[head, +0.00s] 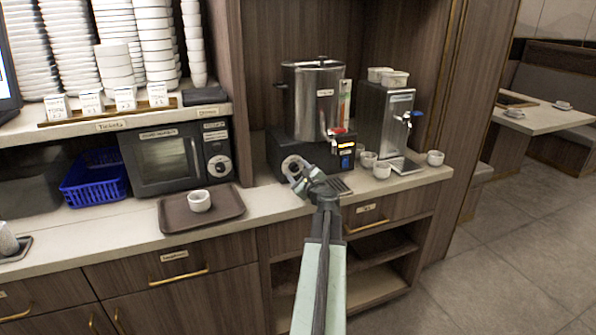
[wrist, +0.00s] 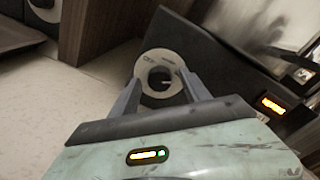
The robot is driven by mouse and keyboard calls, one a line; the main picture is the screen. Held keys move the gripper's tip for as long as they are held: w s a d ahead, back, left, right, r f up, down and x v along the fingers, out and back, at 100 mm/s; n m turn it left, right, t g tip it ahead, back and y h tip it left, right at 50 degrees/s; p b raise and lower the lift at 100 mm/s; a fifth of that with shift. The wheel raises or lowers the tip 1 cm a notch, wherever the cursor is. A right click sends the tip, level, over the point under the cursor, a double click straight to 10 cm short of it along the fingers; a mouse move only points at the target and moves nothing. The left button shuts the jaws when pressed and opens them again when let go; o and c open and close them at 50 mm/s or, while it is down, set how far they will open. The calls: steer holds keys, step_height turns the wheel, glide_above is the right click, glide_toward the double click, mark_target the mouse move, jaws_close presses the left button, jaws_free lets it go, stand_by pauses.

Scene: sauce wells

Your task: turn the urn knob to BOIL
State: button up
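The steel urn (head: 314,98) stands on a black base (head: 325,150) at the back of the counter. Its knob, on a pale round dial (head: 291,164), is on the base's front left. The dial also shows in the wrist view (wrist: 150,63); its markings are too small to read. My gripper (head: 299,180) is just in front of the dial. In the wrist view my gripper (wrist: 160,80) is open, one finger on each side of the knob. I cannot tell whether the fingers touch it.
A brown tray (head: 225,221) with a white cup (head: 199,201) lies left of the urn, before a microwave (head: 180,158). A drip grate (head: 339,187) lies near my gripper.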

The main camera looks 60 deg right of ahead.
steer(key=v, duration=0.7)
steer(key=shift+s+a, duration=0.2)
steer(key=shift+a, duration=0.05)
steer(key=shift+s, duration=0.15)
